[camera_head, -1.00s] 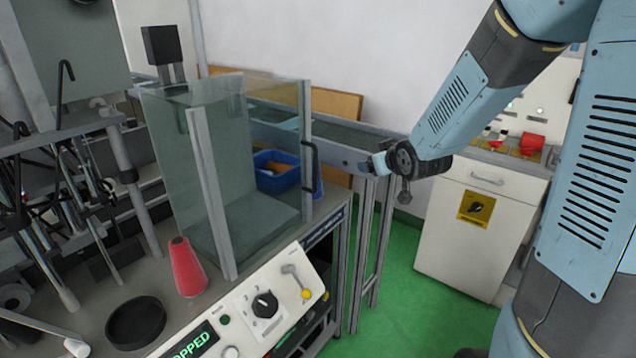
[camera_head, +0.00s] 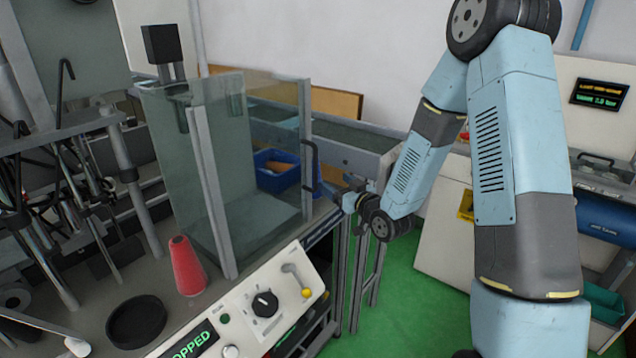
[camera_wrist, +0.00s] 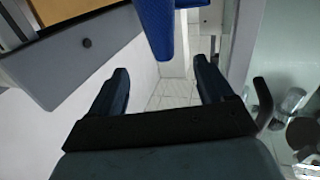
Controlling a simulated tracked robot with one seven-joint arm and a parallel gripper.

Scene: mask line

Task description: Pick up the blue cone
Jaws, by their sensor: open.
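No blue cone shows in either view. The one cone in sight is red (camera_head: 186,266) and stands upright on the grey machine bench at the front left in the head view. My gripper (camera_head: 338,192) is to the right of the glass enclosure, close to its dark door handle (camera_head: 313,168), and apart from the red cone. In the wrist view my gripper (camera_wrist: 161,70) has its two fingers spread with nothing between them. A blue bin (camera_head: 277,170) holding orange-brown content shows beyond the glass; a blue surface, probably that bin, is at the wrist view's top (camera_wrist: 156,30).
The glass enclosure (camera_head: 175,170) stands between the red cone and my gripper. A round black dish (camera_head: 136,322) sits near the cone. A control panel (camera_head: 240,318) runs along the bench front. Metal rods and stands crowd the left. A conveyor (camera_head: 350,150) lies behind.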

